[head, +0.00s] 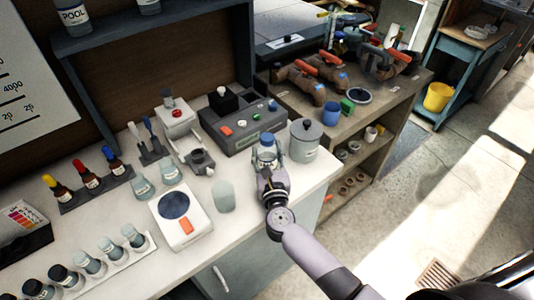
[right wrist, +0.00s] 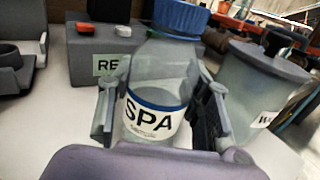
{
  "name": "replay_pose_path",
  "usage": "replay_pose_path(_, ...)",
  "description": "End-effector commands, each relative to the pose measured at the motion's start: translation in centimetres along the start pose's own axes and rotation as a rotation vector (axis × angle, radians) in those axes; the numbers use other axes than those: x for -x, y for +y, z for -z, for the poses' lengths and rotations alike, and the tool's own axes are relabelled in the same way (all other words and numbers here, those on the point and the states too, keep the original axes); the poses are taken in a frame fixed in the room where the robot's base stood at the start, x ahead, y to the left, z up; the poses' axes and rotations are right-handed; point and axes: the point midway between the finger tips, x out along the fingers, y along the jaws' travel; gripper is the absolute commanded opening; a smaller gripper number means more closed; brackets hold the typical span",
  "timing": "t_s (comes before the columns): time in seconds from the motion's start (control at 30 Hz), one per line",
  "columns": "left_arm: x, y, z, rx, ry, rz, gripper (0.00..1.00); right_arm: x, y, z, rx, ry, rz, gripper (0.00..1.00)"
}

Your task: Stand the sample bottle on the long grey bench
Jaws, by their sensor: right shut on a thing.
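The sample bottle (head: 267,155) is clear with a blue cap. In the right wrist view the bottle (right wrist: 150,85) shows an "SPA" label and liquid inside. My right gripper (head: 270,175) is shut on it, one finger on each side of its body. The bottle is about upright at the right end of the white-topped counter (head: 240,235); I cannot tell whether its base touches the top. My left gripper is not in view. No bench is clearly the long grey one; a grey-brown bench (head: 395,105) holding pipe fittings stands behind and to the right.
A grey lidded pot (head: 305,141) stands close right of the bottle. A grey control box (head: 240,125) is behind it, and a frosted cup (head: 223,196) and a scale (head: 181,218) are to its left. A blue cup (head: 331,112) stands on the grey-brown bench.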

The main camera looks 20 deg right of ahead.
Motion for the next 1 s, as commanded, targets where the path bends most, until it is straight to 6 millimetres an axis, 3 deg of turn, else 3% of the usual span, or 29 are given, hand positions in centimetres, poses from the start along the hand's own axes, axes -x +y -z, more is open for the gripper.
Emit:
replay_pose_path(0.27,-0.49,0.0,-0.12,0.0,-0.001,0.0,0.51,-0.01,0.02,0.38,-0.001,-0.001,0.0,0.13)
replay_pose_path(0.3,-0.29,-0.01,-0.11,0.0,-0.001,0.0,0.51,0.0,0.02,0.23,0.0,0.0,0.0,0.48)
replay_pose_path(0.57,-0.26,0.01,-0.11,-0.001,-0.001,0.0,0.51,0.0,0.0,0.22,0.0,0.0,0.0,0.65)
replay_pose_path(0.93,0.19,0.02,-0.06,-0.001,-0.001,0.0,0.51,-0.01,-0.01,-0.24,0.001,0.0,0.0,0.65)
replay_pose_path(1.0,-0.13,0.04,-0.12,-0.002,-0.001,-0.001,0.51,0.7,0.02,0.14,0.0,0.002,0.0,0.65)
